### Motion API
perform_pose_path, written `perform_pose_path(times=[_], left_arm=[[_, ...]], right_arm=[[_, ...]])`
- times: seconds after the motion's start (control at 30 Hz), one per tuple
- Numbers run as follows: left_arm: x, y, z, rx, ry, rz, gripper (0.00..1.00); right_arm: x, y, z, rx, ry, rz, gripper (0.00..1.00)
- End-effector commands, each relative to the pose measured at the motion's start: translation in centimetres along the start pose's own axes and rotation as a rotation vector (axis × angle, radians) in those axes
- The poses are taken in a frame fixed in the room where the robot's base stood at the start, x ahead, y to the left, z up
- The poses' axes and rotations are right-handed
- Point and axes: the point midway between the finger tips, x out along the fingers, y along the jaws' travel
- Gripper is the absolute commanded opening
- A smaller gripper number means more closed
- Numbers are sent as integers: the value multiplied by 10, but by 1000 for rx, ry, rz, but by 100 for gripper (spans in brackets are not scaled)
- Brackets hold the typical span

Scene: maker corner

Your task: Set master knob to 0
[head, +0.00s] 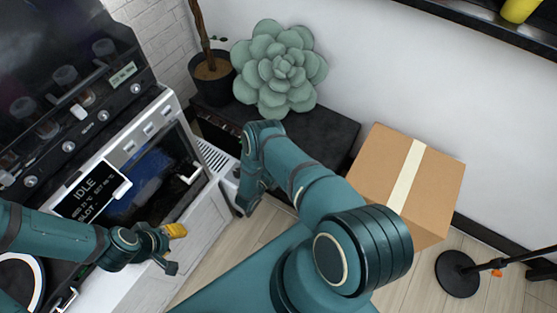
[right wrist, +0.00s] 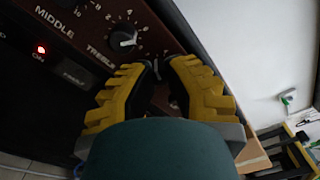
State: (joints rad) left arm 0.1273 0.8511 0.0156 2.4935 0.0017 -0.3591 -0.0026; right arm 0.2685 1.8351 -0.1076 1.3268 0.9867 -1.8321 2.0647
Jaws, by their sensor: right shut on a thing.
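In the right wrist view, a dark brown control panel (right wrist: 85,20) carries "MIDDLE" and "TREBLE" labels and a black knob (right wrist: 123,38) with a dial scale. My right gripper (right wrist: 166,80) has its yellow-and-black fingers closed in at the panel, to the right of and below that knob. It is shut on a small dark knob (right wrist: 175,99), mostly hidden between the fingers; its label and setting cannot be read. In the head view my right fingers are hidden. My left gripper (head: 174,249) is open and empty, over the white machine's front.
A red lamp (right wrist: 41,48) is lit on the panel. A white machine (head: 152,272) with an "IDLE" screen stands at the left. A potted plant (head: 212,75), a green succulent (head: 278,68) and a cardboard box (head: 378,165) are near my right arm. Wooden floor shows between.

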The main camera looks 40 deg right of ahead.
Motion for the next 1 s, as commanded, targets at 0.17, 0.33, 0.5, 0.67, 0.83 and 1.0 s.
perform_pose_path(times=[0.17,0.33,0.5,0.67,0.83,1.0], left_arm=[[0,0,0,0,0,0,47],[0,0,0,0,0,0,47],[0,0,0,0,0,0,47],[0,0,0,0,0,0,47],[0,0,0,0,0,0,47],[1,0,0,0,0,0,47]], right_arm=[[0,0,1,-145,-8,-6,0],[0,1,1,-306,-13,-12,0],[0,1,1,-468,-18,-18,0],[0,1,1,-619,-23,-22,0],[0,1,1,-780,-27,-29,0],[0,1,1,-940,-33,-35,0]])
